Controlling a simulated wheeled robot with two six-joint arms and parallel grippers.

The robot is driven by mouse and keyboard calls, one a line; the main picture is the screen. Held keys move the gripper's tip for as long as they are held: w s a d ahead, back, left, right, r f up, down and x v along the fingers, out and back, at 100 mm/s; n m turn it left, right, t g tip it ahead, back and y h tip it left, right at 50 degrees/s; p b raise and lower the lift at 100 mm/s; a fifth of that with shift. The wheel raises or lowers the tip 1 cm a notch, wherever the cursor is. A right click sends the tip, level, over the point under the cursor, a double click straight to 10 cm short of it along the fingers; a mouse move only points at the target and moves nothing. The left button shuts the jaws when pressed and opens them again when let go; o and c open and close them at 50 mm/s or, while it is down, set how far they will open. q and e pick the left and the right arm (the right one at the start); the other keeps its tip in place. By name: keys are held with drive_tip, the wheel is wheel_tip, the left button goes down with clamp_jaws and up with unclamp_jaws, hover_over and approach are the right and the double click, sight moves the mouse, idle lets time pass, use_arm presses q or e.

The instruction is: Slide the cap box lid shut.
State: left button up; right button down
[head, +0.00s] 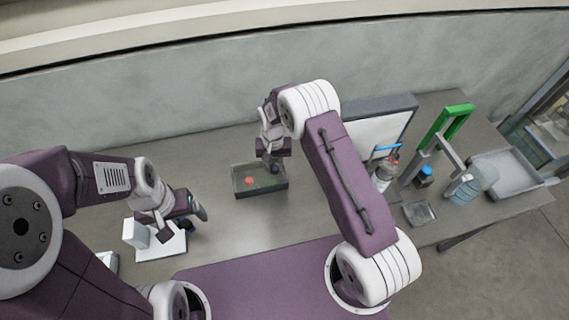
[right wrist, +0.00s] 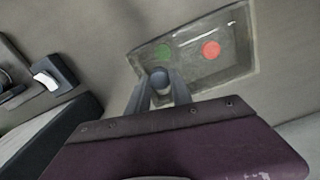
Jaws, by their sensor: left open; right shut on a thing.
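The cap box (head: 262,194) is a shallow grey, see-through box on the table, left of the middle in the head view. It also shows in the right wrist view (right wrist: 236,78). A red cap (right wrist: 211,50) and a green cap (right wrist: 162,51) show in it. My right gripper (right wrist: 161,88) is shut on a round grey-blue knob (right wrist: 159,77) at the box's near edge in that view. The lid seems clear; I cannot tell how far it covers the box. My left gripper (head: 198,214) is open, apart from the box, to its lower left.
A white block (head: 135,234) on a white plate (head: 165,247) is beside my left gripper. Right of my right arm stand a grey-framed white panel (head: 372,128), a bottle (head: 384,175), a green-topped frame (head: 440,125), a small tray (head: 419,213) and a large tray (head: 510,172).

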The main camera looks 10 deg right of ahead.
drive_tip(key=c, duration=1.6)
unclamp_jaws()
drive_tip(key=shift+a, duration=0.1)
drive_tip(key=o, duration=0.5)
drive_tip(key=shift+a, duration=0.2)
drive_tip(key=shift+r, duration=0.15)
wheel_tip(320, 180, up, 9)
drive_tip(key=shift+f+b, duration=0.1)
drive_tip(key=shift+b, duration=1.05)
